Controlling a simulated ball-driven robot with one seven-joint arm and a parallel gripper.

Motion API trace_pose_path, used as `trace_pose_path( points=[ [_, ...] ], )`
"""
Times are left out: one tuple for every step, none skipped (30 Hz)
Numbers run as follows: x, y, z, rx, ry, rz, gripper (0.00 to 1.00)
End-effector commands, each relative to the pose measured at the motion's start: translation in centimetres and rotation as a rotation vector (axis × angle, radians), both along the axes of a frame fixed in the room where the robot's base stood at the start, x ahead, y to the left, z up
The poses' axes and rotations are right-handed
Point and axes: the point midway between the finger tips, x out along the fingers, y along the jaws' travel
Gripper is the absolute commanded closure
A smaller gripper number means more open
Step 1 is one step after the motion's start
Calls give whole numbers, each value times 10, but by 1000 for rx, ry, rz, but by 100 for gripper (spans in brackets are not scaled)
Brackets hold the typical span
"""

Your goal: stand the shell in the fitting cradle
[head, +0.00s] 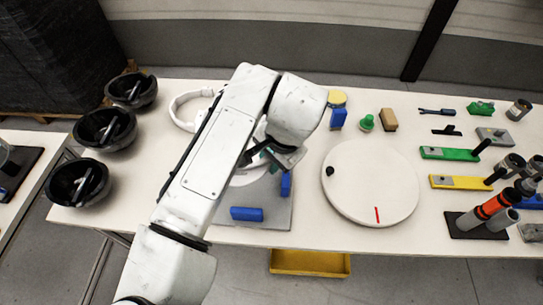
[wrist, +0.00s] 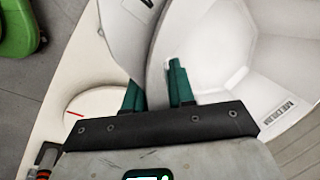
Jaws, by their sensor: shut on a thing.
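My gripper (head: 275,155) is in the middle of the table, above a grey plate with blue blocks (head: 275,217). In the wrist view its green fingers (wrist: 157,85) are shut on the wall of a white shell (wrist: 215,50), one finger on each side. The shell's hollow inside faces the camera and bears the word MEDIUM. In the head view only a white part of the shell (head: 243,178) shows below my gripper; my arm hides most of it. I cannot tell whether the shell touches the plate, nor which piece is the fitting cradle.
A white round disc (head: 372,185) with a red mark lies right of the plate. Several black bowls (head: 105,130) line the left edge. A white band (head: 185,103) lies behind my arm. Tools, coloured bars and cylinders crowd the right end. A yellow bin (head: 310,263) is below the front edge.

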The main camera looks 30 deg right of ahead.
Motion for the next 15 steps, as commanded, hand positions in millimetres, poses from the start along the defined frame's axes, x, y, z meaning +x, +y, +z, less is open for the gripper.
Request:
trace_pose_path(
  points=[
    [0, 0, -8, -1, -1, 1, 100],
    [0, 0, -11, -1, -1, 1, 100],
    [0, 0, -14, -1, -1, 1, 100],
    [0, 0, -17, -1, -1, 1, 100],
    [0, 0, -20, -1, 0, 1, 100],
    [0, 0, -23, -1, 0, 0, 100],
    [0, 0, -26, -1, 0, 0, 100],
    [0, 0, -28, -1, 0, 0, 100],
    [0, 0, -32, -1, 0, 0, 100],
    [0, 0, -35, -1, -1, 0, 100],
    [0, 0, -37, -1, -1, 0, 100],
    [0, 0, -41, -1, -1, 1, 100],
    [0, 0, -44, -1, -1, 1, 100],
    [0, 0, -46, -1, -1, 1, 100],
    [0, 0, -50, -1, -1, 1, 100]
  ],
)
